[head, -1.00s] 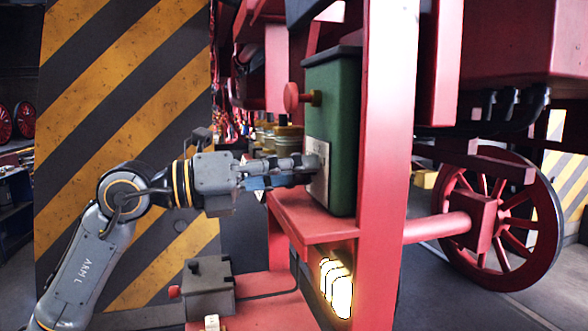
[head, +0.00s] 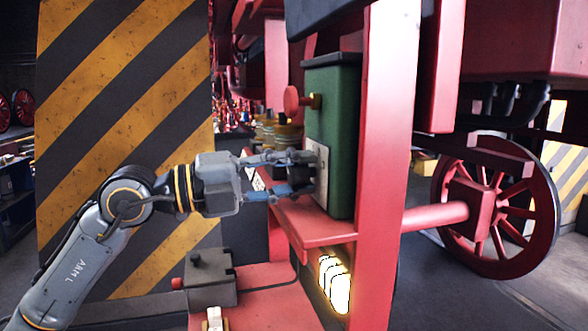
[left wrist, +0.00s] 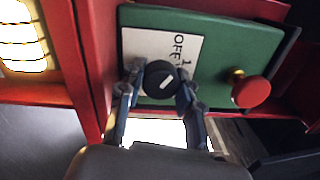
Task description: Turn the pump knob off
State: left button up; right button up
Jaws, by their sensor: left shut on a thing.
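The pump knob (left wrist: 160,80) is a round black knob with a white pointer line. It sits on a white label plate (left wrist: 185,50) with the letters "OFF", on the green box (head: 333,130). In the left wrist view the pointer line is slanted, and I cannot tell whether it lines up with "OFF". My left gripper (left wrist: 158,92) has its two fingers on either side of the knob and is shut on it. My right gripper is not in view.
A red round handle (head: 292,100) sticks out from the box above the gripper. A red frame post (head: 385,180) stands right of the box. A small grey box (head: 210,280) with a red button lies below the arm. A glowing lamp (head: 336,285) is beneath the shelf.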

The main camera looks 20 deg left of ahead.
pick_arm(q)
jog(key=shift+r, duration=0.1)
dwell(0.3)
jog(key=o, duration=1.2)
jog(key=shift+c, duration=0.2)
jog(key=shift+a, duration=0.15)
jog(key=shift+s+a, duration=0.15)
jog(key=shift+a, duration=0.1)
jog(key=v, duration=1.1)
jog(key=shift+s, duration=0.1)
